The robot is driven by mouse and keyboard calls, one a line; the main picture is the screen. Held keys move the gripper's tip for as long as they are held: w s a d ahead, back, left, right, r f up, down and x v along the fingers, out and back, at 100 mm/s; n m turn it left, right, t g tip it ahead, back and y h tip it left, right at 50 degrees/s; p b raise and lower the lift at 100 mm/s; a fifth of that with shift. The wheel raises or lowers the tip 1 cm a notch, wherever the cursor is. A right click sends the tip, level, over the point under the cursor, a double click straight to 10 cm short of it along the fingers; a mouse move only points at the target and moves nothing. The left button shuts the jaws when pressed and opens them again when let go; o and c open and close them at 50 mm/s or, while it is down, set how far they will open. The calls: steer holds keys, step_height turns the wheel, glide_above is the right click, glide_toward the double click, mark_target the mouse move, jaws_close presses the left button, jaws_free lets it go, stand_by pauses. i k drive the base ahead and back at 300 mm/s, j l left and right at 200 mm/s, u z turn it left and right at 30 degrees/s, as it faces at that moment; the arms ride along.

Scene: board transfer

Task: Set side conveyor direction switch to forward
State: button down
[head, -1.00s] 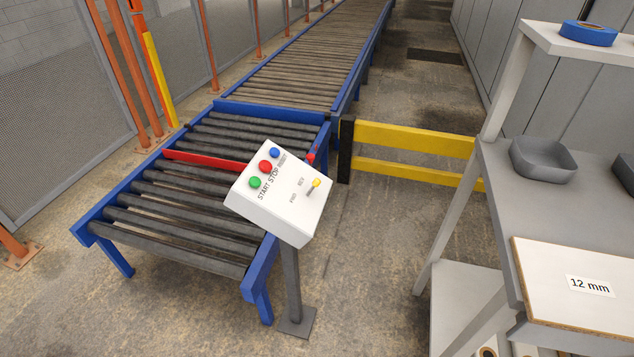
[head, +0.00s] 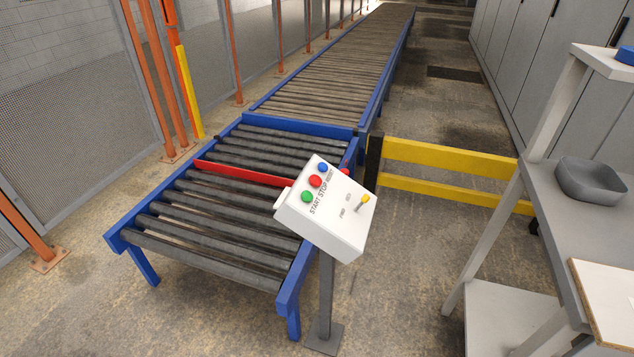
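A white control box (head: 325,222) stands tilted on a grey post in front of the side roller conveyor (head: 218,205). It carries a green START button (head: 307,197), a red STOP button (head: 315,181) and a blue button (head: 323,168). The direction switch (head: 362,202) is a small lever with a yellow tip at the box's right side, pointing up and right. Small labels, apparently FWD and REV, lie to its left; which one the lever is set to I cannot tell. My gripper is not in view.
A yellow barrier (head: 450,155) runs right from the conveyor's corner. A grey workbench (head: 560,225) with a grey bowl (head: 590,180) and a pale board (head: 608,300) stands at the right. Bare floor lies between box and bench. Mesh fencing (head: 75,85) closes the left.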

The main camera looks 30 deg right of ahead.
mark_target(363, 199)
steer(key=i+j+u, duration=0.4)
steer(key=i+u, duration=0.2)
steer(key=i, duration=0.15)
steer(key=i+j+u, duration=0.1)
steer(key=i+u, duration=0.2)
steer(key=i+z, duration=0.15)
steer(key=i, duration=0.2)
steer(key=i+j+z, duration=0.15)
steer(key=i, duration=0.2)
steer(key=i+j+z, duration=0.1)
steer(key=i+z, duration=0.15)
steer(key=z, duration=0.2)
steer(key=i+j+z, duration=0.2)
steer(key=z, duration=0.3)
steer(key=i+j+z, duration=0.2)
steer(key=z, duration=0.25)
steer(key=i+j+z, duration=0.2)
steer(key=j, duration=0.15)
steer(key=j+z, duration=0.2)
steer(key=j, duration=0.15)
steer(key=k+l, duration=0.15)
steer(key=l, duration=0.15)
steer(key=k+l, duration=0.15)
steer(key=l, duration=0.15)
